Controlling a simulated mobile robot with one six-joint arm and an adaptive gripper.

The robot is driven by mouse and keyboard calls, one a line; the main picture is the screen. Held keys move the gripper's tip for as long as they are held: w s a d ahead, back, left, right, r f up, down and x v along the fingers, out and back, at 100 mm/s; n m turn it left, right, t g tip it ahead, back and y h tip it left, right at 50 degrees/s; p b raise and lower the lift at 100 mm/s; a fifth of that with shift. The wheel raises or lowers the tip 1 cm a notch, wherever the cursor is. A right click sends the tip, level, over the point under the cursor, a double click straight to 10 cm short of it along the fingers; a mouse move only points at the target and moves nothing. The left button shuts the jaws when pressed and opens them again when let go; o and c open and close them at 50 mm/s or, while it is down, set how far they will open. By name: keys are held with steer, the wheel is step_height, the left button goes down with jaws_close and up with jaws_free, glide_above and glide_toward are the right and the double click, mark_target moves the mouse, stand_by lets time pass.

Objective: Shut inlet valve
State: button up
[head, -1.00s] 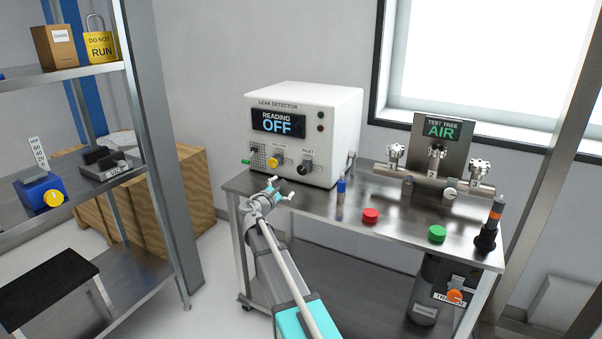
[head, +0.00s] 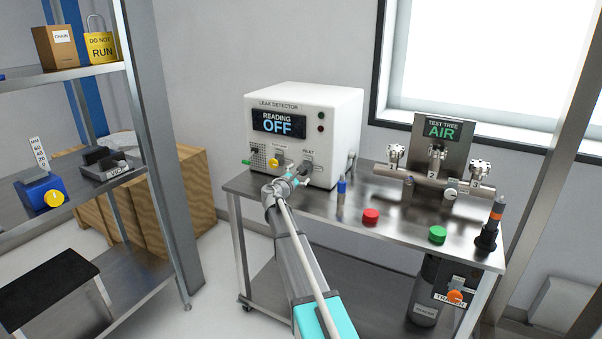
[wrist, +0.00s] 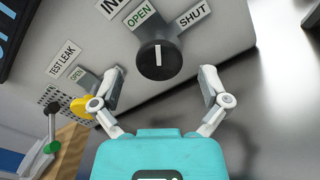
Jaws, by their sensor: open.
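The black inlet valve knob (wrist: 156,62) is on the front of the white leak detector (head: 335,130). In the wrist view its white pointer line runs nearly straight up, between the OPEN label (wrist: 138,15) at upper left and the SHUT label (wrist: 194,17) at upper right. In the head view my gripper hides much of the knob. My gripper (wrist: 160,84) is open, its fingers apart just below the knob on either side, with nothing between the tips. It also shows in front of the detector in the head view (head: 298,175).
The yellow test leak knob (wrist: 80,106) and a green-tipped lever (wrist: 52,145) are left of the inlet knob. A blue-capped vial (head: 341,188), a red button (head: 371,216) and a green button (head: 437,234) stand on the bench. The test tree (head: 435,165) is at right.

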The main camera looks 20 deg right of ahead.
steer(key=shift+x, duration=1.1)
